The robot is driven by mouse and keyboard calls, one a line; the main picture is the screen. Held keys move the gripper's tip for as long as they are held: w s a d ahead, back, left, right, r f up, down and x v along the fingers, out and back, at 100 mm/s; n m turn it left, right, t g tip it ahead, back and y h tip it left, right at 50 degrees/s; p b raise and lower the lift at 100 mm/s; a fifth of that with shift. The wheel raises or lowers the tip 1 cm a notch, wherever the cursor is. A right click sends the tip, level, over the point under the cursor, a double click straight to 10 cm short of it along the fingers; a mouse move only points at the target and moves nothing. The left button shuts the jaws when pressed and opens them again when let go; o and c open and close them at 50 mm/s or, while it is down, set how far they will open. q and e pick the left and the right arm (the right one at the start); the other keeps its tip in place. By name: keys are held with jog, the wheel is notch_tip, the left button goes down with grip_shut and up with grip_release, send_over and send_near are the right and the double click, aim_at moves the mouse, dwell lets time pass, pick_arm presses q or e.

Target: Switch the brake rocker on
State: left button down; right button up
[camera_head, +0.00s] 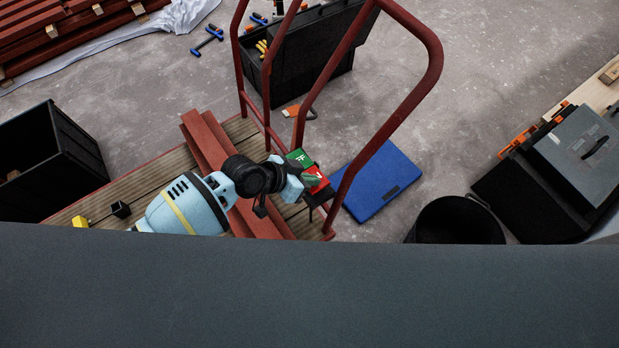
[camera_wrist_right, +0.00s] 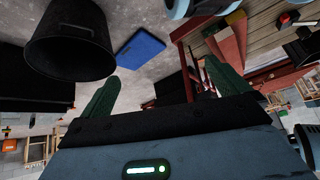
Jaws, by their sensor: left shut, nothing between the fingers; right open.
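The brake rocker is a small box with a green half (camera_head: 299,158) and a red half (camera_head: 319,174), both with pale marks. It sits at the red tubular rail of the cart, in the middle of the head view. My left gripper (camera_head: 312,181) is shut and empty, with its tips right at the red half and covering part of it. I cannot tell whether they touch it or which way the rocker is tipped. My right gripper (camera_wrist_right: 160,90) is open and empty, its green fingers wide apart in the right wrist view, away from the rocker.
The cart's red rail (camera_head: 405,99) rises around the rocker. Red battens (camera_head: 205,140) lie on its wooden deck. A blue case (camera_head: 378,185), a black bucket (camera_head: 455,222) and a black toolbox (camera_head: 320,62) stand nearby. A black bin (camera_head: 62,150) is at left.

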aim_at(313, 191)
pick_arm(q)
jog(key=shift+f, duration=0.1)
dwell(0.3)
jog(key=shift+s+d+t+p, duration=0.15)
jog(key=shift+t+p, duration=0.15)
jog(key=shift+p, duration=0.15)
jog(key=shift+s+d+f+m+t+y+p, duration=0.15)
jog(key=shift+f+m+t+y+p, duration=0.2)
jog(key=shift+p, duration=0.2)
jog(key=shift+s+f+y, duration=0.15)
jog(key=shift+f+y, duration=0.1)
jog(key=shift+s+d+f+m, duration=0.15)
jog(key=shift+s+f+m, duration=0.1)
jog(key=shift+f, duration=0.55)
